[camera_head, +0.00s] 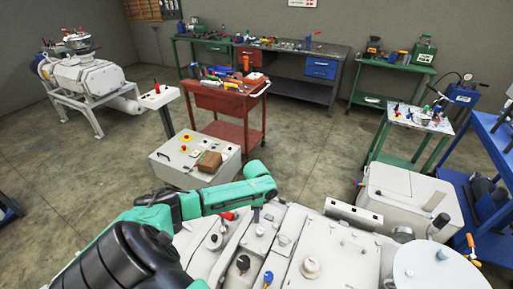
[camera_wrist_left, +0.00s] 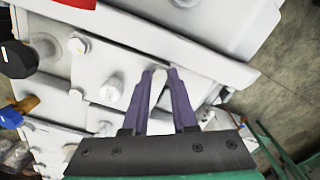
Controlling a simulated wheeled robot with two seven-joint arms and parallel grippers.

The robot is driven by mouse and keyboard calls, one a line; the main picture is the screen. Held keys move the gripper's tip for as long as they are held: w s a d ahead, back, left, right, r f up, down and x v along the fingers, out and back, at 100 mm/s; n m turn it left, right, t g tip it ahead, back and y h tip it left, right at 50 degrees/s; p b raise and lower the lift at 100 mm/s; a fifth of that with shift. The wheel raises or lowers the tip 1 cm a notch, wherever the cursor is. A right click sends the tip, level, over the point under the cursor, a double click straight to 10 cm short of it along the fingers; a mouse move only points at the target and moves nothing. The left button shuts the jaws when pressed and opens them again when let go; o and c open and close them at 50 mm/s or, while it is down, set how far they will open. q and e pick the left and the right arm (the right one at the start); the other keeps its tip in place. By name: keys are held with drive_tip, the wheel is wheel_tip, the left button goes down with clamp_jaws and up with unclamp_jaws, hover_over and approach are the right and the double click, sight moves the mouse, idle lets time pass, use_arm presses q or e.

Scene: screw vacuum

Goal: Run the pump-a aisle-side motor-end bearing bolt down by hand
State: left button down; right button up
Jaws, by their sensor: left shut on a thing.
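The white pump (camera_head: 340,250) fills the bottom of the head view. My left arm reaches over it from the left. My left gripper (camera_head: 256,214) points down at the pump's far side; its fingers look small and dark there. In the left wrist view the purple fingers of my left gripper (camera_wrist_left: 162,72) are closed around a pale bolt (camera_wrist_left: 156,84), standing at the pump's light housing (camera_wrist_left: 125,55). The bolt's lower end and its seat are hard to make out between the fingers. Other bolt heads (camera_wrist_left: 78,45) stand on the housing beside the fingers. My right gripper is not in view.
Knobs (camera_head: 243,262) and caps (camera_head: 310,267) stand up from the pump top. A control box (camera_head: 185,165) and a red tool cart (camera_head: 225,100) stand beyond my arm. A green side table (camera_head: 420,118) is at the right. Open concrete floor (camera_head: 315,150) lies between.

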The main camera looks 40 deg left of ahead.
use_arm(q)
drive_tip(key=m, duration=0.4)
drive_tip(key=shift+w+r+m, duration=0.15)
drive_tip(key=shift+w+m, duration=0.05)
drive_tip(key=shift+m, duration=0.1)
drive_tip(key=m, duration=0.4)
drive_tip(key=shift+m, duration=0.3)
drive_tip(key=m, duration=0.4)
drive_tip(key=shift+w+a+m, duration=0.1)
drive_tip(key=shift+m, duration=0.2)
drive_tip(key=m, duration=0.4)
drive_tip(key=shift+b, duration=0.35)
drive_tip(key=m, duration=0.5)
drive_tip(key=shift+b, duration=0.3)
drive_tip(key=m, duration=0.3)
drive_tip(key=shift+m+b, duration=0.3)
drive_tip(key=shift+b, duration=0.05)
drive_tip(key=shift+m+b, duration=0.75)
drive_tip(key=shift+m, duration=0.45)
drive_tip(key=shift+m+b, duration=0.95)
drive_tip(key=shift+m, duration=0.05)
drive_tip(key=shift+r, duration=0.1)
